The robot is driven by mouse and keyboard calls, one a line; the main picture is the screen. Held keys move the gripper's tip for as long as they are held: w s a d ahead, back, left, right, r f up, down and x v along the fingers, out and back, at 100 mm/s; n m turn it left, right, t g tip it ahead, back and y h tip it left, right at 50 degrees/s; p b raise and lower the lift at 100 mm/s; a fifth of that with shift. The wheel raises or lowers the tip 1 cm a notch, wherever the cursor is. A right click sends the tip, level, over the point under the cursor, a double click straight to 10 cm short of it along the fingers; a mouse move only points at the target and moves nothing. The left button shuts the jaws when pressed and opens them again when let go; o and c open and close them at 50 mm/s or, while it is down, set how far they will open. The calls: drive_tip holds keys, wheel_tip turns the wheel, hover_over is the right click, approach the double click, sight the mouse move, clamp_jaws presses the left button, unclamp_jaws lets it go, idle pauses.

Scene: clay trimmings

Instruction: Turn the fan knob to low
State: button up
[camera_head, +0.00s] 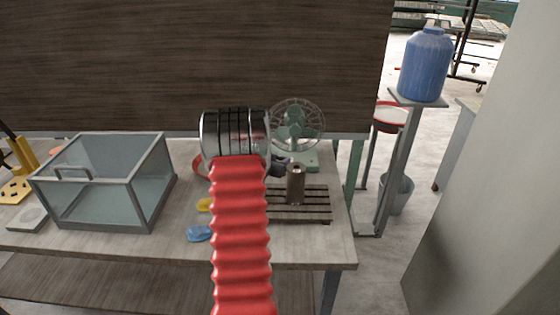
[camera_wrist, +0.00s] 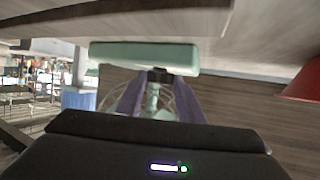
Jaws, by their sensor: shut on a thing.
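The green fan (camera_head: 296,124) stands at the back of the table, its round wire cage facing forward. Its pale green base (camera_wrist: 145,57) appears upside down in the wrist view. A small dark knob (camera_wrist: 158,74) sits on the base's front edge. My gripper (camera_wrist: 158,80) has its two purple-grey fingers closed in on the knob from both sides, shut on it. In the head view, my red-sleeved arm and metal wrist hide most of the gripper and the knob. The knob's setting marks cannot be read.
A slatted wooden rack (camera_head: 312,204) with a metal cylinder (camera_head: 296,184) stands right of my arm, in front of the fan. A glass box (camera_head: 160,190) is at left. Blue (camera_head: 199,234) and yellow (camera_head: 204,205) pieces lie near my arm. A dark wooden panel rises behind.

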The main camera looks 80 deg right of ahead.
drive_tip(key=shift+d, duration=0.15)
drive_tip(key=shift+c, duration=0.5)
drive_tip(key=shift+w+m+g, duration=0.2)
drive_tip(key=shift+m+g, duration=0.2)
drive_tip(key=shift+w, duration=0.1)
drive_tip(key=shift+w+m+g+y, duration=0.2)
drive_tip(key=shift+m+g+y, duration=0.15)
drive_tip(key=shift+m+g, duration=0.45)
drive_tip(key=shift+w+m+g+y, duration=0.15)
drive_tip(key=shift+m+g+y, duration=0.2)
drive_tip(key=shift+m+g, duration=0.45)
drive_tip(key=shift+w+d+f+m+g+y, duration=0.1)
drive_tip(key=shift+m+g+y, duration=0.3)
drive_tip(key=shift+m+g, duration=0.15)
drive_tip(key=shift+w+d+m+g+y, duration=0.1)
drive_tip(key=shift+m+g+y, duration=0.35)
drive_tip(key=shift+g, duration=0.1)
drive_tip(key=o, duration=1.1)
drive_tip(key=shift+g, duration=0.3)
drive_tip(key=shift+c, duration=0.2)
